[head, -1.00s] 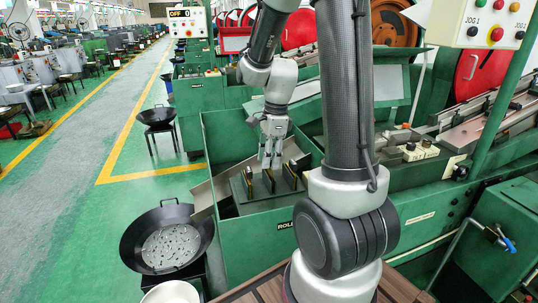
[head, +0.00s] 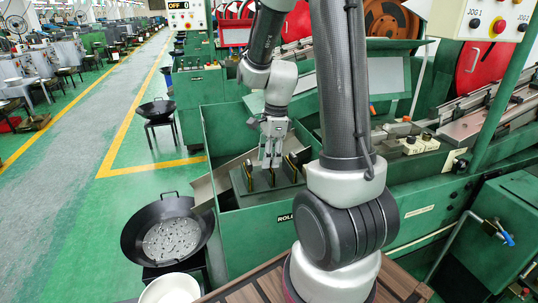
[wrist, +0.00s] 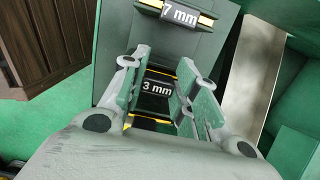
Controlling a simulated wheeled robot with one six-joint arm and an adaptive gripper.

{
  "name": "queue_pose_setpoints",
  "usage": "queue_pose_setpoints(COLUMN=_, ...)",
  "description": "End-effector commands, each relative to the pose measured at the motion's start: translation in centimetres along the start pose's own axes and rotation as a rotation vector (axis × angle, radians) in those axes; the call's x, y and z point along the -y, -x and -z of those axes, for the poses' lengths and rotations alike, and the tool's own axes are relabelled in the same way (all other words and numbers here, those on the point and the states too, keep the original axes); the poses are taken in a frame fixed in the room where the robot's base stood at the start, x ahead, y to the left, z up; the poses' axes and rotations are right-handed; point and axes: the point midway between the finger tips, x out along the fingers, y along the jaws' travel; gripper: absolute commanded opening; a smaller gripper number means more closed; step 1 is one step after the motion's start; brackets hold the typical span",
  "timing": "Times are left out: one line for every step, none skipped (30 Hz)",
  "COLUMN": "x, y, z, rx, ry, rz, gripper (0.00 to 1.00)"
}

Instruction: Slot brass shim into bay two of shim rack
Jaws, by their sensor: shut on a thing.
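The shim rack (head: 262,196) is a green block inside the open green trough. Several dark upright pieces with yellow edges stand on it in a row. My gripper (head: 270,164) points down over the middle of the row. In the wrist view its fingers (wrist: 160,75) are shut on the brass shim (wrist: 156,88), a dark piece with yellow edges labelled 3 mm. Another dark, yellow-edged piece labelled 7 mm (wrist: 180,15) stands beyond the fingertips. The fingers hide part of the shim, and I cannot tell how deep its lower edge sits in the bay.
Trough walls (head: 208,150) rise around the rack. A black pan (head: 168,238) with small shiny bits stands left of it, with a white bowl (head: 170,290) in front. Green machines with red covers (head: 477,65) stand behind and right.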

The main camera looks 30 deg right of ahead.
Motion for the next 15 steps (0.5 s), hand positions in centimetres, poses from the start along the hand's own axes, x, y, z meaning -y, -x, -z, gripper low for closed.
queue_pose_setpoints(x=-0.01, y=-0.13, z=0.02, rx=0.0, ry=0.0, rz=0.0, gripper=0.0)
queue_pose_setpoints(x=-0.01, y=-0.2, z=0.03, rx=0.0, ry=0.0, rz=0.0, gripper=0.0)
queue_pose_setpoints(x=-0.01, y=-0.29, z=0.04, rx=0.0, ry=0.0, rz=0.0, gripper=0.0)
queue_pose_setpoints(x=-0.02, y=-0.36, z=0.05, rx=0.0, ry=0.0, rz=0.0, gripper=0.0)
queue_pose_setpoints(x=-0.02, y=-0.43, z=0.06, rx=0.0, ry=0.0, rz=-0.001, gripper=0.0)
queue_pose_setpoints(x=-0.02, y=-0.48, z=0.07, rx=0.0, ry=0.0, rz=0.0, gripper=0.31)
queue_pose_setpoints(x=-0.01, y=-0.46, z=0.06, rx=0.0, ry=0.0, rz=0.0, gripper=0.37)
queue_pose_setpoints(x=-0.01, y=-0.45, z=0.06, rx=0.0, ry=0.0, rz=0.0, gripper=0.42)
queue_pose_setpoints(x=-0.02, y=-0.45, z=0.06, rx=0.0, ry=0.0, rz=0.0, gripper=0.5)
queue_pose_setpoints(x=-0.02, y=-0.45, z=0.06, rx=0.0, ry=0.0, rz=0.0, gripper=0.55)
queue_pose_setpoints(x=-0.02, y=-0.45, z=0.06, rx=0.0, ry=0.0, rz=0.0, gripper=0.55)
queue_pose_setpoints(x=-0.01, y=-0.45, z=0.06, rx=0.0, ry=0.0, rz=0.0, gripper=0.55)
queue_pose_setpoints(x=-0.01, y=-0.45, z=0.06, rx=0.0, ry=0.0, rz=0.0, gripper=0.55)
queue_pose_setpoints(x=-0.01, y=-0.45, z=0.06, rx=0.0, ry=0.0, rz=0.0, gripper=0.55)
queue_pose_setpoints(x=-0.01, y=-0.45, z=0.06, rx=0.0, ry=0.0, rz=0.0, gripper=0.55)
